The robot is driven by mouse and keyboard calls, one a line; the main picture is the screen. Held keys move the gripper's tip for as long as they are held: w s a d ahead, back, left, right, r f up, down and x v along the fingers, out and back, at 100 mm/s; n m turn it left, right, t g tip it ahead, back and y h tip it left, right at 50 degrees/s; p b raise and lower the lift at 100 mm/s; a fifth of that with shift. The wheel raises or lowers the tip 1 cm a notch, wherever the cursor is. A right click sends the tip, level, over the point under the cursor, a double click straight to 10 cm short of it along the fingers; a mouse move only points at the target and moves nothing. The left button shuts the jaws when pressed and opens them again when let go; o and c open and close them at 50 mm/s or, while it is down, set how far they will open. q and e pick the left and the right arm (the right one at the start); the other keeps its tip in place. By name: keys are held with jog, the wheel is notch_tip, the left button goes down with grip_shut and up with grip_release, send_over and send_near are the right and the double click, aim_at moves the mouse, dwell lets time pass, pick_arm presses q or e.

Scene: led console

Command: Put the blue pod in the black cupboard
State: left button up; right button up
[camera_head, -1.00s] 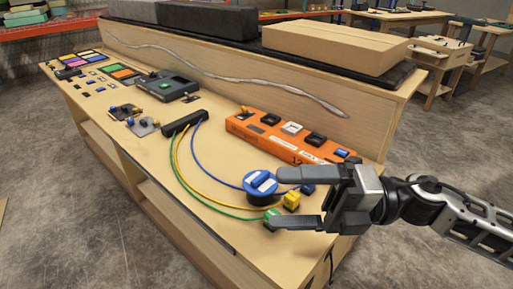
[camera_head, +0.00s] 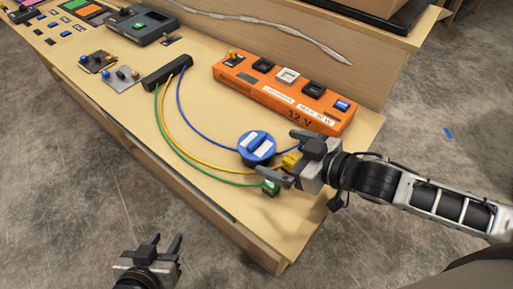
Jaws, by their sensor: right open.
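A round blue piece with a raised bar and white labels (camera_head: 257,146) sits on the workbench and is probably the blue pod. My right gripper (camera_head: 279,155) is open just right of it, one finger beyond the yellow plug and one on the near side. It holds nothing that I can see; whether it touches the plug I cannot tell. My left gripper (camera_head: 163,248) is low in the picture, off the bench's front edge, fingers apart and empty. I see no black cupboard in this view.
Blue, yellow and green cables run from a black bar (camera_head: 166,73) to plugs, including a yellow plug (camera_head: 290,160) and a green plug (camera_head: 270,188). An orange switch box (camera_head: 285,94) lies behind. The workbench's (camera_head: 200,185) front strip is clear.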

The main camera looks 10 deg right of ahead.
aim_at(259, 141)
jog(key=x, duration=0.5)
jog(key=shift+w, duration=0.1)
jog(key=shift+x, duration=2.65)
jog(key=shift+w+d+r, duration=0.15)
jog(key=shift+r, duration=0.05)
jog(key=c, duration=1.1)
jog(key=shift+r, duration=0.15)
